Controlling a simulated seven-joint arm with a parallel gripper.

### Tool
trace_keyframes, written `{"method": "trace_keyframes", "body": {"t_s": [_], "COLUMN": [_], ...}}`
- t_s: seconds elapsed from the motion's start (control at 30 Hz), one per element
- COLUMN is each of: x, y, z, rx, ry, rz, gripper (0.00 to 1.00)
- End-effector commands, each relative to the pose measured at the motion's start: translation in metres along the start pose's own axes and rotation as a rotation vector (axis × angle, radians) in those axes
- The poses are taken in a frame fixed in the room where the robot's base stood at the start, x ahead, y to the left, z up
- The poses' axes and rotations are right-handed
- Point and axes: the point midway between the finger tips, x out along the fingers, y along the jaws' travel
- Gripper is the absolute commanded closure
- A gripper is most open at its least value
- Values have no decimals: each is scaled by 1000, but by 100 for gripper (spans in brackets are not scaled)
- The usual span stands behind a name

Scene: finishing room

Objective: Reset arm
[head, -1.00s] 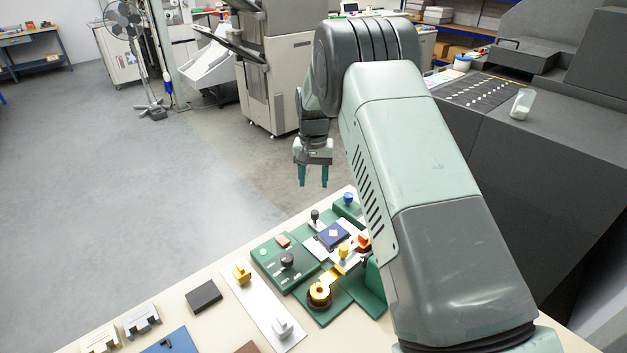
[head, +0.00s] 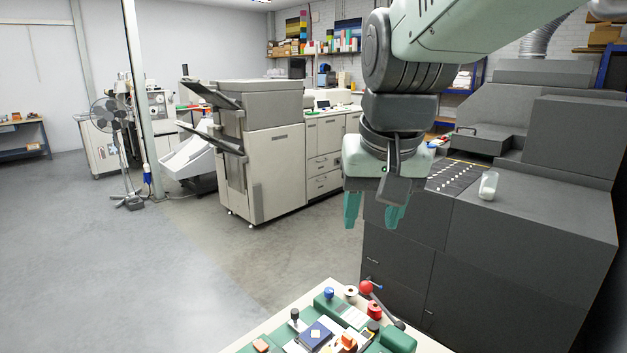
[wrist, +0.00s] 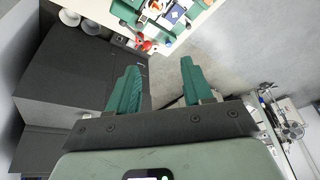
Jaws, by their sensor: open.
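My gripper (head: 374,212) hangs from my raised arm in the head view, fingers pointing down, above and behind the far edge of the work table (head: 278,335). Its two green fingers are apart with nothing between them. The wrist view also shows my gripper (wrist: 157,75) open and empty, with floor and the dark machine's side beyond the fingers. It touches nothing that I can see.
Green fixtures (head: 352,318) with a red ball-ended lever (head: 366,287) and a blue knob (head: 328,293) are on the table. A large dark machine (head: 530,240) stands right, holding a clear jar (head: 488,186). A grey printer (head: 262,150) stands behind.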

Motion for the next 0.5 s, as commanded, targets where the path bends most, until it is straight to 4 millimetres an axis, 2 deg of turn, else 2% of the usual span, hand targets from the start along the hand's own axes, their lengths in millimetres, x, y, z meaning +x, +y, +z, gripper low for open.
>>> {"method": "trace_keyframes", "body": {"t_s": [0.03,0.1,0.2,0.3,0.4,0.5], "x": [-14,-25,-34,-37,-36,-36], "y": [6,12,19,24,26,28], "z": [22,50,87,115,134,143], "rx": [0,-5,-10,-16,-19,-22], "ry": [28,60,97,126,144,153], "rz": [3,8,16,24,30,33], "gripper": [50,50,50,50,50,50]}}
